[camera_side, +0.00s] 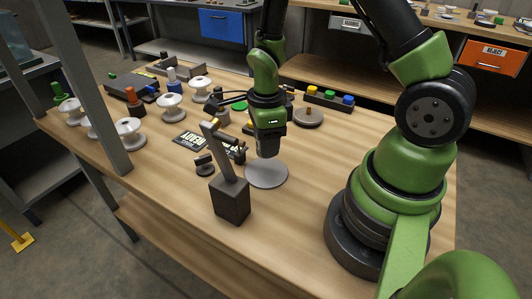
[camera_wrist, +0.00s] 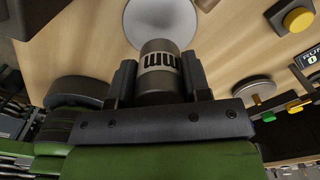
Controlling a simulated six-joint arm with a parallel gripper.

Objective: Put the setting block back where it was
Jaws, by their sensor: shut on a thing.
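My gripper (camera_side: 268,128) points down over the middle of the wooden bench. In the wrist view my gripper (camera_wrist: 157,82) is shut on a dark grey cylinder with a pale band of "mm"-like marks, which looks like the setting block (camera_wrist: 158,60). The block stands between the two black fingers. In the side view it cannot be clearly told apart from the dark gripper. A pale grey round disc (camera_side: 266,175) lies on the bench just below; it also shows beyond the block in the wrist view (camera_wrist: 160,18). Whether block and disc touch cannot be told.
A dark block with a leaning post (camera_side: 230,200) stands close at the left front. A black card (camera_side: 190,141), white spools (camera_side: 171,105) and dark fixtures lie further left. A grey disc with a knob (camera_side: 308,117) and a button box (camera_side: 328,98) are behind. The bench front is clear.

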